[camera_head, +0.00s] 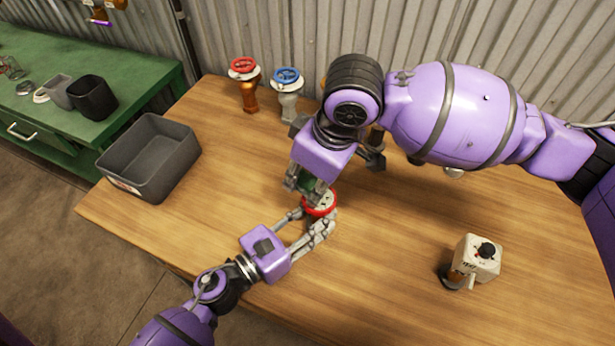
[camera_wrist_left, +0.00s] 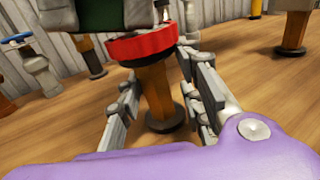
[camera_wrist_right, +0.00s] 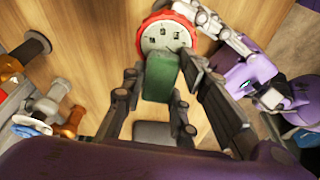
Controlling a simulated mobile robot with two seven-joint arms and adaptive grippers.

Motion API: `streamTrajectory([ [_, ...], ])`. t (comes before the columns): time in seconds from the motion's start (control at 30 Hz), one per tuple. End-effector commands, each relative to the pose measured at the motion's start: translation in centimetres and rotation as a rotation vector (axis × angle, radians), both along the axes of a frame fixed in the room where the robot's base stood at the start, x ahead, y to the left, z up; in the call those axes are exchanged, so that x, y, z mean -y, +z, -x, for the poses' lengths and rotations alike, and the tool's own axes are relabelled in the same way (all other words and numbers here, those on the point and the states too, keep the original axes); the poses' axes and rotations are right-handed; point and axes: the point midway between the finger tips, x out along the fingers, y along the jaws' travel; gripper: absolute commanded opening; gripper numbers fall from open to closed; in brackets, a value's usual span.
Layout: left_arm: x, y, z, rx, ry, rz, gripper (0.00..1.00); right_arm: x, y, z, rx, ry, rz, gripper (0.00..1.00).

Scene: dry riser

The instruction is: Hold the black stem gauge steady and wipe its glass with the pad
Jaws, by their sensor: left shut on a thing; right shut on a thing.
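The gauge has a red rim and a pale dial (camera_head: 320,203). In the left wrist view its brass-brown stem (camera_wrist_left: 154,92) stands upright on a black foot on the table. My left gripper (camera_head: 309,218) has its fingers on both sides of the gauge below the rim and is shut on it. My right gripper (camera_head: 307,186) is shut on a green pad (camera_wrist_right: 160,77) directly over the gauge. The pad covers part of the dial in the right wrist view; I cannot tell whether it touches the glass. The rest of the dial (camera_wrist_right: 165,35) shows.
A grey bin (camera_head: 150,160) stands at the table's left. A red-wheeled valve (camera_head: 246,85) and a blue-wheeled valve (camera_head: 287,88) stand at the back. A white box with a black knob (camera_head: 478,258) is at right.

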Motion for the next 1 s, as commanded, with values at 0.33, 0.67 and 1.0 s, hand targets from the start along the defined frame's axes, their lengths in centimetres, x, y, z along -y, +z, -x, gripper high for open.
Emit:
streamTrajectory([
  [0.33, 0.0, -0.2, 0.1, -0.004, 0.0, 0.001, 0.0, 1.5, 0.2, 0.7, 0.001, 0.0, 0.0, 0.06],
  [0.67, 0.0, -0.2, 0.1, -0.004, 0.0, 0.0, 0.0, 1.4, 0.6, 0.6, 0.002, 0.0, -0.001, 0.06],
  [1.0, 0.0, -0.2, 0.1, -0.004, 0.0, 0.0, 0.0, 1.4, 3.6, 0.6, 0.003, 0.0, -0.001, 0.06],
])
